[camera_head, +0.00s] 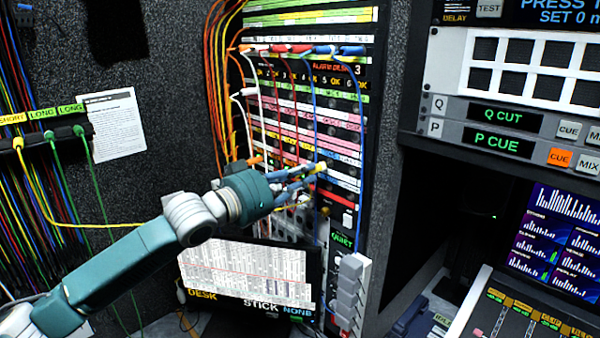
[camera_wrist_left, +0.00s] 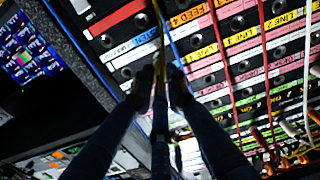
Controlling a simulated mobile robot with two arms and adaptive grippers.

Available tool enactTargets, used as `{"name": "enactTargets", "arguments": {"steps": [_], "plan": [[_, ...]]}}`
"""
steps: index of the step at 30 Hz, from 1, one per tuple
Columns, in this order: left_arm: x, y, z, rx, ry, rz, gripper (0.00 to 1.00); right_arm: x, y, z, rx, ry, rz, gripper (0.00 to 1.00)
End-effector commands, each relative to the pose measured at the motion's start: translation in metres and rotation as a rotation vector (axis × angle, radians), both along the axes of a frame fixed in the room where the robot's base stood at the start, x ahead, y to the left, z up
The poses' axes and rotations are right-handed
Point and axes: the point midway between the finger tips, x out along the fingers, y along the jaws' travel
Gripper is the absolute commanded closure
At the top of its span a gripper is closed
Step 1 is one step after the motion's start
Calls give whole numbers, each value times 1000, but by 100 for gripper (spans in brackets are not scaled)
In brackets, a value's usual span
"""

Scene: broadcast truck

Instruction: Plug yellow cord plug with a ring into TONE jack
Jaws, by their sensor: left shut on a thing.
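My left gripper (camera_head: 314,172) is at the face of the patch panel (camera_head: 330,130), low on its right side. Its fingers are shut on a yellow plug (camera_head: 321,167), of which only a small part shows between the tips. In the left wrist view the gripper (camera_wrist_left: 164,76) has a yellow cord (camera_wrist_left: 160,50) between its fingertips. I cannot make out a ring on the plug, or whether its tip touches the panel. No label that I can read says TONE. My right gripper is not in view.
A blue cord (camera_head: 313,110) hangs down the panel close to the gripper, and it also shows in the left wrist view (camera_wrist_left: 174,45). Red, white and orange cords hang nearby. A monitor (camera_head: 250,278) stands below the arm. A cord holder (camera_head: 45,133) is at left.

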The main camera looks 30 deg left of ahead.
Motion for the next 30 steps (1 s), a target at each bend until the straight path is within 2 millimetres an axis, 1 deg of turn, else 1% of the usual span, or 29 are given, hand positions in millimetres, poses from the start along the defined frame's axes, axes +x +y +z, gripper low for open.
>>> {"name": "enactTargets", "arguments": {"steps": [21,22,24,25,30], "plan": [[16,-6,1,0,-1,-1,100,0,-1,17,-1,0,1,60],[16,-6,1,1,-1,-1,83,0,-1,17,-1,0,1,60],[16,-6,0,1,-1,0,69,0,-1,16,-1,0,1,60],[16,-6,0,1,-1,0,65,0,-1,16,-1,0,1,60],[16,-6,0,1,0,0,65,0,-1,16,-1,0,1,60]]}}
